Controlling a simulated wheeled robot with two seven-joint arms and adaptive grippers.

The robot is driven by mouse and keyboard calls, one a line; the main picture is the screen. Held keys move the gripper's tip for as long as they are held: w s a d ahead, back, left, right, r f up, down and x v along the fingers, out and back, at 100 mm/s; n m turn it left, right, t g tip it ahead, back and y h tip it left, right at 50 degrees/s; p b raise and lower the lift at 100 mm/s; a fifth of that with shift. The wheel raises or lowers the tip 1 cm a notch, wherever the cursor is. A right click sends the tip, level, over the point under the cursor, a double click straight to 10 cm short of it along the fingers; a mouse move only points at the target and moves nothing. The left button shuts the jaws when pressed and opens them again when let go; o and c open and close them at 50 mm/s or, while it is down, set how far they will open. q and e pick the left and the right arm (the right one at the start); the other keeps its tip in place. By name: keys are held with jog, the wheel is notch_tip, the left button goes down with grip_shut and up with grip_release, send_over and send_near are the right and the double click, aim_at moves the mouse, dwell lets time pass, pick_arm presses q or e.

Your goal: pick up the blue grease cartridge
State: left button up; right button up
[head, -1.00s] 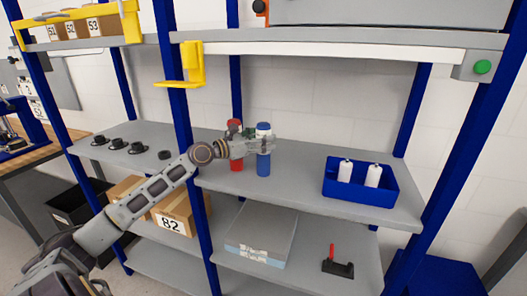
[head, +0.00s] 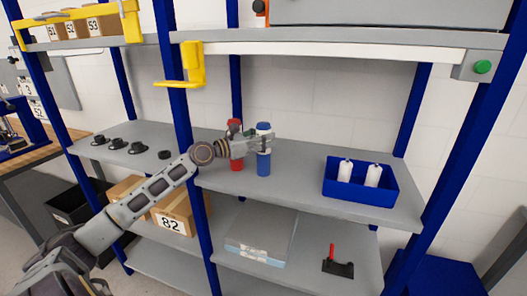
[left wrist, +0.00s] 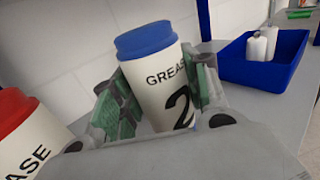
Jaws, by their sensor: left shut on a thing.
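The blue grease cartridge (head: 263,160) stands upright on the middle grey shelf. In the left wrist view the cartridge (left wrist: 158,85) has a blue cap and a white label reading "GREASE" and "2". My left gripper (head: 262,143) reaches in from the left and is shut on the cartridge, with green-padded fingers (left wrist: 160,95) on both sides of its body. The red grease cartridge (head: 235,163) stands just left of it, partly behind my gripper; it also shows at the left edge of the left wrist view (left wrist: 27,135). My right gripper is out of view.
A blue bin (head: 360,190) with two white bottles stands to the right on the same shelf (head: 310,195). Several black parts (head: 118,144) lie on the shelf section to the left. A blue upright (head: 183,110) and a yellow bracket (head: 190,70) are near my arm.

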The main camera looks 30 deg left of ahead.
aim_at(263, 124)
pick_arm(q)
jog(key=shift+c, duration=1.3)
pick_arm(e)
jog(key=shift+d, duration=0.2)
pick_arm(q)
jog(key=shift+r, duration=0.15)
notch_tip(263, 124, up, 8)
jog(key=shift+f+p, duration=0.25)
jog(key=shift+p, duration=0.25)
jog(key=shift+r, duration=1.2)
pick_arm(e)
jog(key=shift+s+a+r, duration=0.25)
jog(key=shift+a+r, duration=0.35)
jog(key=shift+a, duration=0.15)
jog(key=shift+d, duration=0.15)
